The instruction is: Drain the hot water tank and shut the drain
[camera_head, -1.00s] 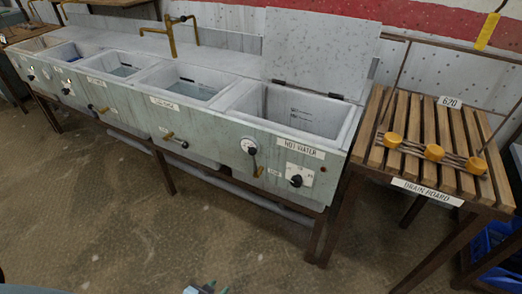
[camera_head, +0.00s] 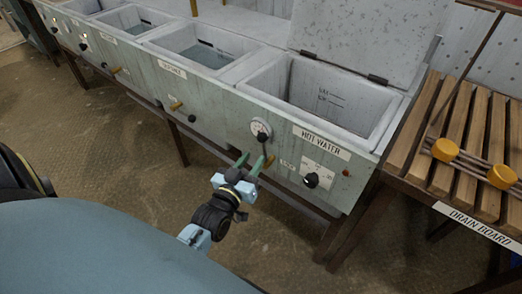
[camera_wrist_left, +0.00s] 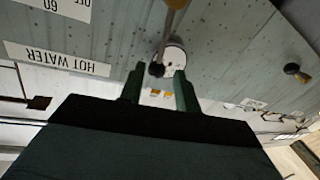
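The hot water tank (camera_head: 322,98) is the basin with the raised lid; I see bare grey walls and level marks inside, and cannot tell whether water lies in it. A brass-tipped lever (camera_head: 268,162) hangs on its front below a round white gauge (camera_head: 260,129). My left gripper (camera_head: 250,161) is at this lever, its two green fingers apart. In the left wrist view the open fingers (camera_wrist_left: 158,88) stand either side of the lever's dark end (camera_wrist_left: 157,69); contact is unclear. My right gripper is not in view.
A black knob (camera_head: 311,180) on a white plate sits right of the lever, under the HOT WATER label (camera_head: 321,142). Other basins with bluish water (camera_head: 208,54) continue left, with similar levers. The slatted drain board (camera_head: 459,125) stands right. The floor in front is clear.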

